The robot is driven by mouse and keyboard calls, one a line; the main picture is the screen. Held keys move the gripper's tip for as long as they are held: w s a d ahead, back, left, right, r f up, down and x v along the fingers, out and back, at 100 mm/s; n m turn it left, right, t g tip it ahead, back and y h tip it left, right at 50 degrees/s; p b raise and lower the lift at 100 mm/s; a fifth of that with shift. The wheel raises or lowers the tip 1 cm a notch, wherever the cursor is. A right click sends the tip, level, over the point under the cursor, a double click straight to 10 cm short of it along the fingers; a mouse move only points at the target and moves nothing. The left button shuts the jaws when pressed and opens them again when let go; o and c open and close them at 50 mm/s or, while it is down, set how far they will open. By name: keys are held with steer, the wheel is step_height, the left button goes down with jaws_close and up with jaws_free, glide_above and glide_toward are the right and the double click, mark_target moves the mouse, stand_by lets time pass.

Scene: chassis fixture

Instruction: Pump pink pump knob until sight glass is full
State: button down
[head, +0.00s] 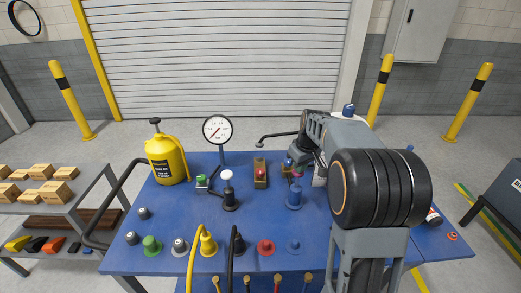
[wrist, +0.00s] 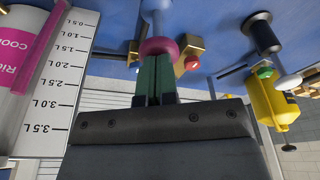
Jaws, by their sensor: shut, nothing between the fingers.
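The pink pump knob (head: 296,174) tops a blue pump (head: 295,197) on the right half of the blue bench. The knob (wrist: 158,47) also shows in the wrist view, which is upside down. My gripper (wrist: 156,58) is shut, with green fingers and nothing between them. Its tips are right at the knob's top and seem to touch it. A white panel with a litre scale (wrist: 62,100) stands beside the pump in the wrist view. A pinkish tube (wrist: 42,45) runs along it, cut off by the frame; I cannot tell its fill level surely.
A yellow can (head: 166,158) is at the back left. Several coloured caps line the front edge.

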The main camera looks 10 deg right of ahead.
mark_target(298, 176)
steer(key=shift+r, duration=0.4)
steer(key=shift+f, duration=0.15)
step_height(298, 176, down, 5)
steer(key=b, duration=0.4)
steer(key=shift+f, duration=0.1)
steer(key=shift+r+p, duration=2.1)
steer(key=shift+r, duration=0.6)
stand_by(0.3)
